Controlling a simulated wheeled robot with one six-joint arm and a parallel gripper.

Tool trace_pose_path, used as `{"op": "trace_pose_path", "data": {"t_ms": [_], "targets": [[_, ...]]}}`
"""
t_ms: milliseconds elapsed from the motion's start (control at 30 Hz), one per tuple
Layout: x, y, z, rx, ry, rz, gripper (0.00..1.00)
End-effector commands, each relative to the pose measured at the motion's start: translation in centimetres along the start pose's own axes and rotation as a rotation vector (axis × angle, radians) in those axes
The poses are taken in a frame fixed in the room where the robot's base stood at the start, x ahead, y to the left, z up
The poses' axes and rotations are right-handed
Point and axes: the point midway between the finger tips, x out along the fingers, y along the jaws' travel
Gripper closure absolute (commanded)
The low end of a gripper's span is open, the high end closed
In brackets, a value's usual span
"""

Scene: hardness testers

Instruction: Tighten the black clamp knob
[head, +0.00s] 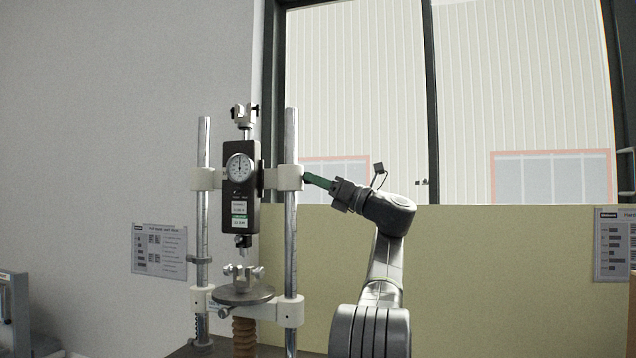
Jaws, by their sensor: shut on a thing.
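The hardness tester stands left of centre, with a dark body and a round white dial (239,168) between two chrome columns. A white clamp block (290,177) sits around the right column (291,230). The black clamp knob (306,178) is at the right side of this block and is mostly hidden by my fingertips. My gripper (312,180) comes in from the right with green fingers, tilted slightly down to the right. It is shut on the knob. How tight the knob is cannot be seen.
A round plate (243,295) with a small fixture stands below the dial body, above a brown bellows (244,335). A yellowish panel (500,270) stands behind my arm. A paper sheet (159,250) hangs on the wall at left. Space right of the tester, around my arm, looks clear.

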Motion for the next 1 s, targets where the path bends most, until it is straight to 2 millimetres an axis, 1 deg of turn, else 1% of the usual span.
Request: {"op": "trace_pose_path", "data": {"t_ms": [567,1000], "targets": [[0.19,0.61,0.62,0.475,-0.001,-0.198,0.95],[0.21,0.78,0.64,0.859,-0.002,-0.358,0.95]]}}
